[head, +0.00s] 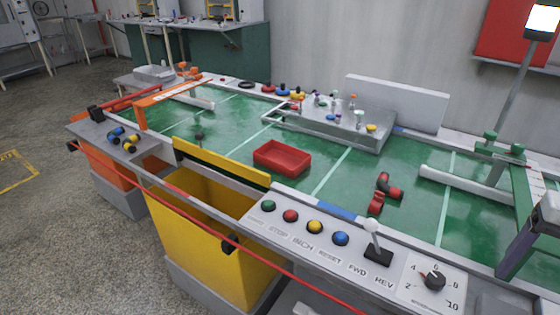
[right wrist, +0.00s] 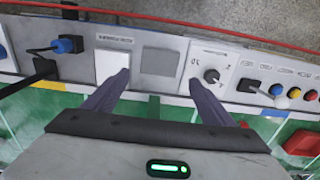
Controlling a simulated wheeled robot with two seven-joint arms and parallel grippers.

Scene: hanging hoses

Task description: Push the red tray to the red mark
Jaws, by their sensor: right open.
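The red tray (head: 282,158), a shallow open box, rests on the green belt surface near the middle of the head view, behind the button panel. Its edge also shows at the right of the right wrist view (right wrist: 302,143). A red patch (head: 174,188) shows on the near rim, left of the tray; I cannot tell for sure that it is the red mark. My right gripper (right wrist: 159,76) is open and empty above the near panel, well to the right of the tray. Only a dark part of it shows at the right edge of the head view. My left gripper is not in view.
A yellow bin (head: 205,225) stands at the near side, with a yellow-black board (head: 220,163) above it. The control panel has a lever (head: 375,240) and a knob (head: 435,280). A red-black part (head: 388,187) lies right of the tray. A grey platform (head: 345,122) stands behind.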

